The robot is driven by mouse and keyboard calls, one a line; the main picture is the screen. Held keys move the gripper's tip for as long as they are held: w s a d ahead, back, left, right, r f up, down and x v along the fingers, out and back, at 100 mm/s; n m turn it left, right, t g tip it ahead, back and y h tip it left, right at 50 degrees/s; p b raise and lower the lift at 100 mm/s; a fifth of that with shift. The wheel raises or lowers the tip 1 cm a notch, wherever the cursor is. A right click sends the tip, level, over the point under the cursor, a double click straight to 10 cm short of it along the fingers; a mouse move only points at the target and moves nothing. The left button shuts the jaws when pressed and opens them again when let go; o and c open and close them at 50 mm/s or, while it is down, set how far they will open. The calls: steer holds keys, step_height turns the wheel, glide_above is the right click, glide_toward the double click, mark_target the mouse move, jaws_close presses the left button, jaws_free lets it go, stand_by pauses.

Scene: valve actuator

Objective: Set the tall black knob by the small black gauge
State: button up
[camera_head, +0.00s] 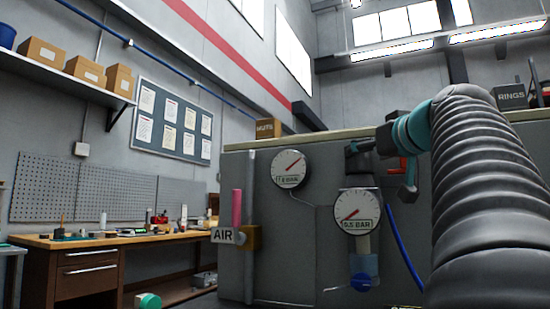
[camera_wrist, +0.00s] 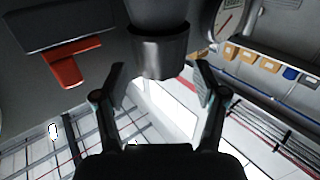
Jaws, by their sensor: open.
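The tall black knob (camera_wrist: 160,50) is a dark cylinder in the wrist view, hanging in from the top between my gripper's fingertips (camera_wrist: 162,78). Both fingers are spread, with a visible gap on each side of the knob.
A red handle (camera_wrist: 65,65) is to the left in the wrist view. A pink upright handle (camera_head: 237,208) and an AIR sign (camera_head: 223,236) are left on the grey cabinet (camera_head: 330,140). A blue hose (camera_head: 402,245) runs down beside the gauge. A workbench (camera_head: 110,242) stands far left.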

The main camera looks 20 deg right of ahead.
steer(key=shift+p+x, duration=0.3)
steer(key=shift+x, duration=1.85)
steer(key=c, duration=0.9)
